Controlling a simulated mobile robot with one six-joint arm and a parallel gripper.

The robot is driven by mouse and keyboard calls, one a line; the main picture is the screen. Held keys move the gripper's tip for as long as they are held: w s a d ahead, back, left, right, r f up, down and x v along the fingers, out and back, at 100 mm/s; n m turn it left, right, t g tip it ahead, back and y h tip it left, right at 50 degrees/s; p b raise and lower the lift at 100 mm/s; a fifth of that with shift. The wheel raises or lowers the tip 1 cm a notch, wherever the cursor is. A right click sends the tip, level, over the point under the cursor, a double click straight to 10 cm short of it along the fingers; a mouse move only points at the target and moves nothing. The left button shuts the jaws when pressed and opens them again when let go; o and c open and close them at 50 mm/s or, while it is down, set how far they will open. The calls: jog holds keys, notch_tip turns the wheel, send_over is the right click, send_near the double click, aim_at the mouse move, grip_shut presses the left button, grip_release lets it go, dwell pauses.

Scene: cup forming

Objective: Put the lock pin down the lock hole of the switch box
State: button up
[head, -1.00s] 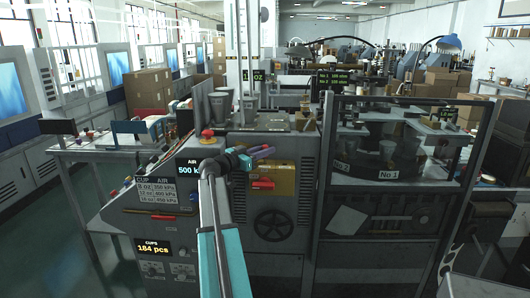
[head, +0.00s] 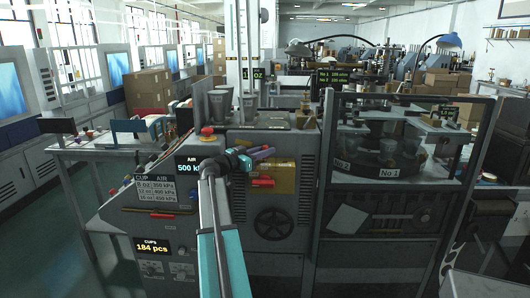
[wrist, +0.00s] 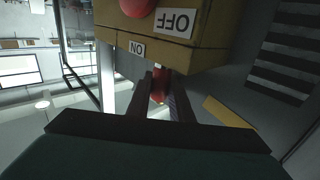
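The switch box (head: 285,178) is a yellow box on the machine's front. In the upside-down wrist view the switch box (wrist: 205,38) fills the top, with OFF and ON labels and a red knob (wrist: 138,6). My gripper (head: 262,154) is just above the box's top in the head view. In the wrist view my gripper (wrist: 160,82) is shut on a red piece, seemingly the lock pin (wrist: 158,92), close to the box's edge by the ON label. The lock hole is hidden, and I cannot tell whether the pin's tip is in it.
A handwheel (head: 273,224) and dark vents are on the machine front below and beside the box. Grey cups (head: 220,105) stand on the machine top behind my gripper. A framed guard (head: 400,150) encloses the turntable at the right. The left aisle floor is free.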

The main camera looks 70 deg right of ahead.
jog(key=o, duration=0.5)
jog(key=shift+a, duration=0.15)
jog(key=b+v, duration=0.3)
jog(key=v, duration=1)
jog(key=shift+a, duration=0.35)
dwell(0.6)
